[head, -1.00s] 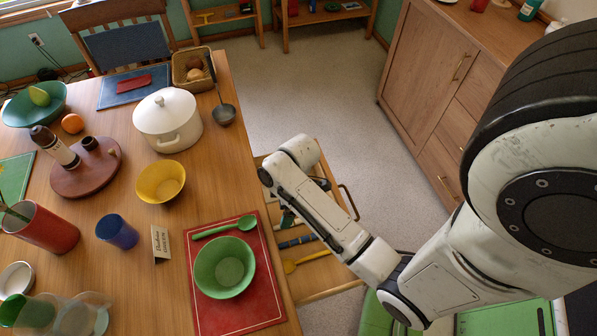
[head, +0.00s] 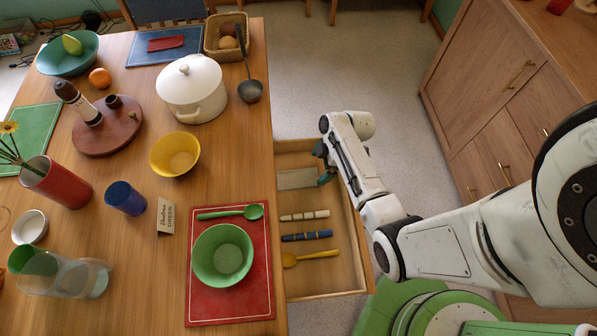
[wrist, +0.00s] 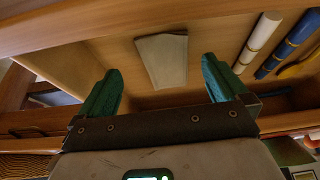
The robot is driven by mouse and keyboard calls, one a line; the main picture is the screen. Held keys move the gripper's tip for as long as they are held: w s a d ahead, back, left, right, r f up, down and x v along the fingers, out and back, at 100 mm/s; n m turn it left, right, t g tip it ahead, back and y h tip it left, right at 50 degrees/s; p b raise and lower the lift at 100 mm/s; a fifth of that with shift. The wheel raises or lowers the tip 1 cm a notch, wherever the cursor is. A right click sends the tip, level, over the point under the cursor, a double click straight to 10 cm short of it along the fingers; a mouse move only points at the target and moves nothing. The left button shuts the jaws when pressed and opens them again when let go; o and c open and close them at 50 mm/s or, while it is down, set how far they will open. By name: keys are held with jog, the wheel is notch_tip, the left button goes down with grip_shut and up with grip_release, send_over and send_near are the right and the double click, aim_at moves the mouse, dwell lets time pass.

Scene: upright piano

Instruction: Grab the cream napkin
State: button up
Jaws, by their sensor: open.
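The cream napkin (head: 297,179) lies folded flat in the open drawer, toward its far end. In the wrist view the napkin (wrist: 163,60) shows beyond and between the two green fingertips. My gripper (head: 325,165) is over the drawer, beside the napkin's right end in the head view. In the wrist view my gripper (wrist: 160,85) is open, with its fingers apart and nothing between them. The gap between fingers and napkin is hard to judge.
The open drawer (head: 328,283) also holds a rolled cream item (head: 304,215), a dark blue item (head: 307,236) and a yellow spoon (head: 311,256). The table with a red placemat (head: 205,306) and green bowl (head: 222,255) borders it on the left.

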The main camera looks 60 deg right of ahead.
aim_at(312, 176)
jog(key=shift+a+x, duration=0.1)
jog(key=shift+x, duration=1.05)
jog(key=shift+a+x, duration=0.15)
jog(key=shift+x, duration=1.05)
jog(key=shift+s, duration=0.15)
jog(key=c, duration=1)
jog(key=shift+r, duration=0.2)
